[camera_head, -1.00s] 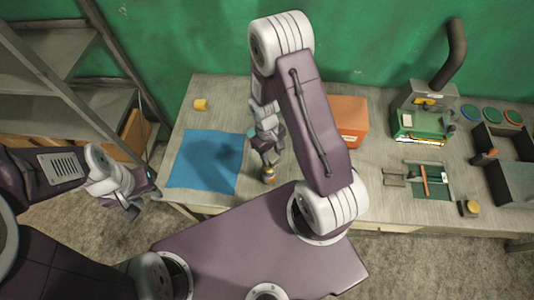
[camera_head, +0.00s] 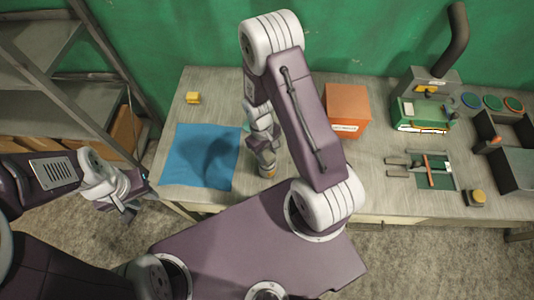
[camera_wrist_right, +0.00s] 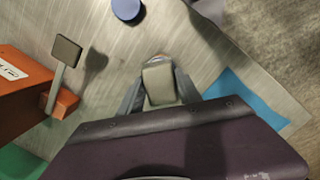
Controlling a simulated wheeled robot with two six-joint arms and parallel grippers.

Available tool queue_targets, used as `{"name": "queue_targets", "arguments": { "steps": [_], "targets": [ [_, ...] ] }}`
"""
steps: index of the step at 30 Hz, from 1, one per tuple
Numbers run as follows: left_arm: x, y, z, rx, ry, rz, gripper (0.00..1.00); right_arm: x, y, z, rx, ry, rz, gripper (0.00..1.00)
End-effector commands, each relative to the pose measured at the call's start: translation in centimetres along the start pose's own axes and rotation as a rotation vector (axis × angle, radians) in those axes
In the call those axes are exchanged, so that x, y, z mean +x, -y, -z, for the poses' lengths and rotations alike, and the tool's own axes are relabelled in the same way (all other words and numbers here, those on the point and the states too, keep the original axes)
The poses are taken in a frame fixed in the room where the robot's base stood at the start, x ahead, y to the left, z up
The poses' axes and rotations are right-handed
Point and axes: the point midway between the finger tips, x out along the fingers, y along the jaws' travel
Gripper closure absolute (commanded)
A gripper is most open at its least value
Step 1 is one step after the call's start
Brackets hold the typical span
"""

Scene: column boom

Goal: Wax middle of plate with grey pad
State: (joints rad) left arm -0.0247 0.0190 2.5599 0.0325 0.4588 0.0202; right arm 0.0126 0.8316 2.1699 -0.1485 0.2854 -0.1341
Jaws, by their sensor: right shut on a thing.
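My right gripper (camera_wrist_right: 158,95) is shut on a grey-olive block, which looks like the grey pad (camera_wrist_right: 161,84), held between its two fingers above the table. In the head view this gripper (camera_head: 266,165) hangs over the table's near side, just right of the blue sheet (camera_head: 190,160). A green plate (camera_head: 434,180) with metal strips and an orange-red bar lies at the right; I cannot tell if it is the task's plate. My left gripper (camera_head: 125,207) is empty off the table's left end; its jaws are too small to read.
An orange box (camera_head: 347,103) stands right of my right arm; a square-headed grey stick (camera_wrist_right: 66,52) is beside it. A blue disc (camera_wrist_right: 126,9) lies near the held block. A yellow block (camera_head: 193,97), a green machine (camera_head: 420,113) and dark trays (camera_head: 518,170) stand elsewhere.

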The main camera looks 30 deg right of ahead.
Motion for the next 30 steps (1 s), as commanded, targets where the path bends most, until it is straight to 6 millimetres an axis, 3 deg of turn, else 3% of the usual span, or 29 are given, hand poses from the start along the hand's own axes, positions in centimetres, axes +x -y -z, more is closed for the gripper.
{"name": "queue_targets", "arguments": {
  "steps": [30],
  "targets": [
    [0.7,0.01,-0.08,0.0,0.0,0.0,0.64,0.85,0.0,0.12,0.0,0.0,0.0,0.91]
  ]
}}
